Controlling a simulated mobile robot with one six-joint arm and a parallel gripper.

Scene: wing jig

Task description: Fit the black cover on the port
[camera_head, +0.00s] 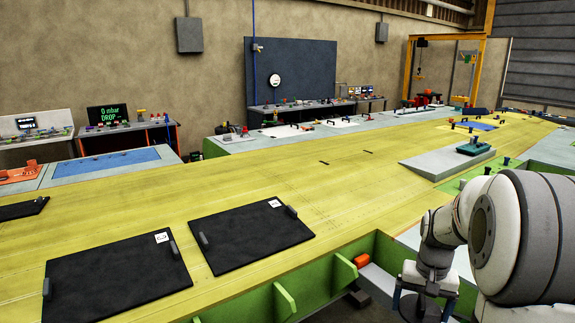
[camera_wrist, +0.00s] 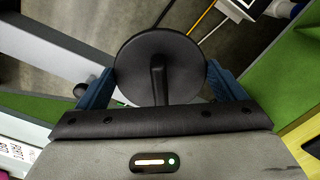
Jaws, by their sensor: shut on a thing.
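The black cover (camera_wrist: 132,62) is a round disc with a raised bar across its middle, seen face-on in the wrist view. My gripper (camera_wrist: 163,84) is shut on it, with a blue jaw at its left edge and another at its right edge. The cover is held in the air, clear of the surfaces around it. In the head view my gripper (camera_head: 420,305) is low at the right, beside the green side of the wing jig, and partly cut off by the frame. I cannot make out the port in either view.
The yellow wing panel (camera_head: 345,200) fills the middle, with black mats (camera_head: 250,235) on its near left. Green ribs (camera_head: 343,272) and an orange part (camera_head: 361,261) line its near edge. A grey ramp (camera_head: 435,165) sits at right. Green structure (camera_wrist: 283,75) stands close on the wrist view's right.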

